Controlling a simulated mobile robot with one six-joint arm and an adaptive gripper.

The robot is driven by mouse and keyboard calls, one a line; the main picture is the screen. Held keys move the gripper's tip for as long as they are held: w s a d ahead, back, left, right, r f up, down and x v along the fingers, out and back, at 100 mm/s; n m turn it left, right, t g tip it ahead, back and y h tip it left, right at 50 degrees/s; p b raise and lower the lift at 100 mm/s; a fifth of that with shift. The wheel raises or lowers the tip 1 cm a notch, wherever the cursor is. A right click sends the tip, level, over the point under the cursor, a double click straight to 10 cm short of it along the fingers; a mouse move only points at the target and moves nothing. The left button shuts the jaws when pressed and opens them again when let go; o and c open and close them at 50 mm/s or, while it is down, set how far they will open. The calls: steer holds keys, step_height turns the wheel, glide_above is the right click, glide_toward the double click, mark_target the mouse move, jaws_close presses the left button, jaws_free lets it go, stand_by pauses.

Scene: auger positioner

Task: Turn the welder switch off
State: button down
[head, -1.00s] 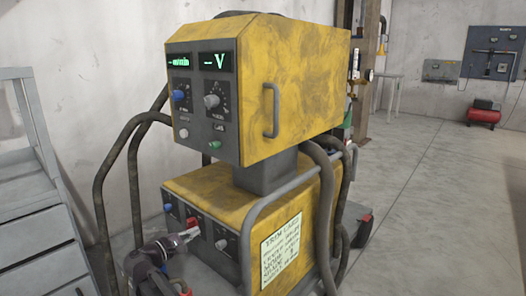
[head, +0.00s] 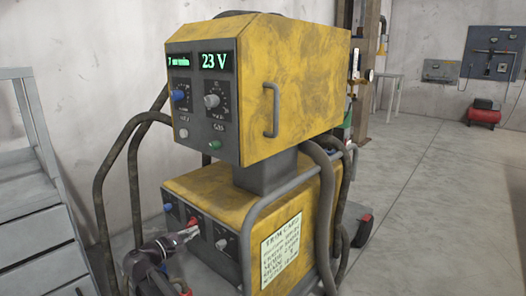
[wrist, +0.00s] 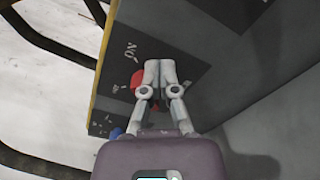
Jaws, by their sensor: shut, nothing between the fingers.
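The welder is a yellow unit (head: 230,195) with a grey front panel below and a yellow box (head: 292,85) above it. The red switch (head: 193,221) is on the lower panel between a blue knob (head: 168,207) and a grey knob (head: 221,243). The upper displays (head: 215,61) are lit and read a number on the left and 23 V. My gripper (head: 196,232) is shut and empty, its tips close to the red switch. In the wrist view the shut fingertips (wrist: 160,68) partly cover the red switch (wrist: 137,78); I cannot tell whether they touch.
Thick dark hoses (head: 103,190) loop at the welder's left, and a grey tube rail (head: 262,208) runs along its right. The floor to the right is open.

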steer(key=shift+w+a, duration=0.25)
steer(key=shift+a, duration=0.05)
stand_by(0.9)
steer(key=shift+w+a+r+p, duration=0.15)
steer(key=shift+r+p, duration=0.5)
stand_by(0.3)
steer(key=shift+w+a+r+p, duration=0.3)
steer(key=shift+a+r+p, duration=0.05)
steer(key=shift+r+p, duration=0.15)
stand_by(0.5)
steer(key=shift+r, duration=0.1)
stand_by(0.3)
steer(key=shift+s+d+r+p, duration=0.15)
steer(key=shift+s+r+p, duration=0.05)
steer(key=shift+p, duration=0.15)
stand_by(0.3)
glide_toward(198, 217)
steer(key=shift+s+d+r, duration=0.1)
steer(key=shift+d+r, duration=0.1)
steer(key=shift+r, duration=0.05)
stand_by(0.5)
steer(key=shift+s+f, duration=0.1)
